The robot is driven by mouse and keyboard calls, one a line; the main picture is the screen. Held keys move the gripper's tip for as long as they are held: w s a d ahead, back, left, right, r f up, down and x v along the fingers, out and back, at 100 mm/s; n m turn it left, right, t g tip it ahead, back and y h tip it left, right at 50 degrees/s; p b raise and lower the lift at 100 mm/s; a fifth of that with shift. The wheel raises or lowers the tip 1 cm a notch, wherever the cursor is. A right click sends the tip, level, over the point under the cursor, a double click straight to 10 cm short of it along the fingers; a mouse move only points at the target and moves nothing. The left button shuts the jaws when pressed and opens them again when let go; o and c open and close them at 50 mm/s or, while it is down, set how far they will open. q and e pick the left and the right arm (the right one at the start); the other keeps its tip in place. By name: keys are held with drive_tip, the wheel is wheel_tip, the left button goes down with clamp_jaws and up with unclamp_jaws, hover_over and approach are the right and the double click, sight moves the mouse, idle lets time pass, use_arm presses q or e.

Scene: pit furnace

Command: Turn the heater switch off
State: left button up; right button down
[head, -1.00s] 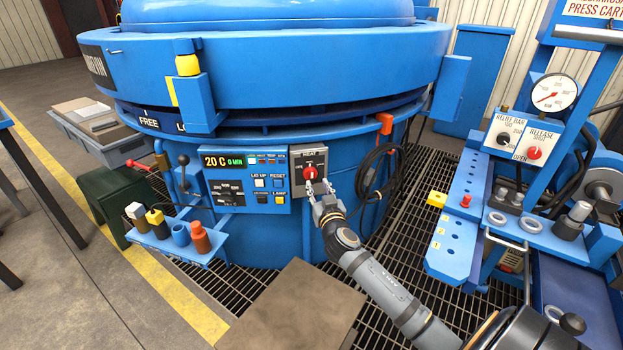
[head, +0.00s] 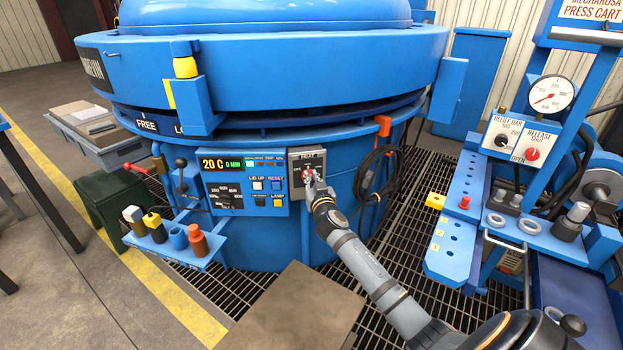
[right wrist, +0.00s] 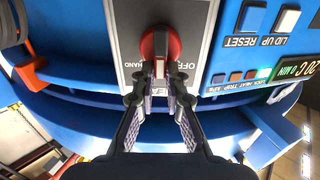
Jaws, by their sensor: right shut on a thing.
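The heater switch is a red round knob (right wrist: 152,46) on a grey plate (head: 297,194) marked HEAT, at the right of the blue control panel (head: 243,184). My right gripper (head: 309,175) reaches it from below right and covers most of it in the head view. The right wrist view shows the plate upside down, with OFF and HAND lettering beside the knob. There the two fingers (right wrist: 160,78) are closed on the knob's grip, which lies about vertical. Which mark its pointer faces is hidden. My left gripper is not in view.
The panel display (head: 220,163) reads 20 C, above several buttons. A black coiled cable (head: 377,175) hangs right of the switch. A small blue shelf (head: 205,262) with several tools juts out at lower left. A press cart (head: 455,240) stands at right.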

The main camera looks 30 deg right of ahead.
drive_tip(key=shift+n, duration=0.3)
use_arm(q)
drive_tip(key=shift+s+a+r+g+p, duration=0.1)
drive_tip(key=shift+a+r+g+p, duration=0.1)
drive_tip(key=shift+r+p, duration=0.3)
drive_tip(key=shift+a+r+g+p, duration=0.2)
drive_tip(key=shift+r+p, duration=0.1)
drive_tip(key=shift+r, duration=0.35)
use_arm(e)
drive_tip(key=shift+w+a+f+n, duration=0.1)
drive_tip(key=shift+a+n, duration=0.15)
drive_tip(key=shift+n, duration=1.3)
drive_tip(key=shift+w+a+f+n, duration=0.15)
drive_tip(key=shift+a+n, duration=0.15)
drive_tip(key=shift+n, duration=1.2)
drive_tip(key=shift+a+f+n, duration=0.1)
drive_tip(key=shift+a+n, duration=0.15)
drive_tip(key=shift+n, duration=1.3)
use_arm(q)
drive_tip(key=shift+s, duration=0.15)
use_arm(e)
drive_tip(key=c, duration=1.4)
unclamp_jaws()
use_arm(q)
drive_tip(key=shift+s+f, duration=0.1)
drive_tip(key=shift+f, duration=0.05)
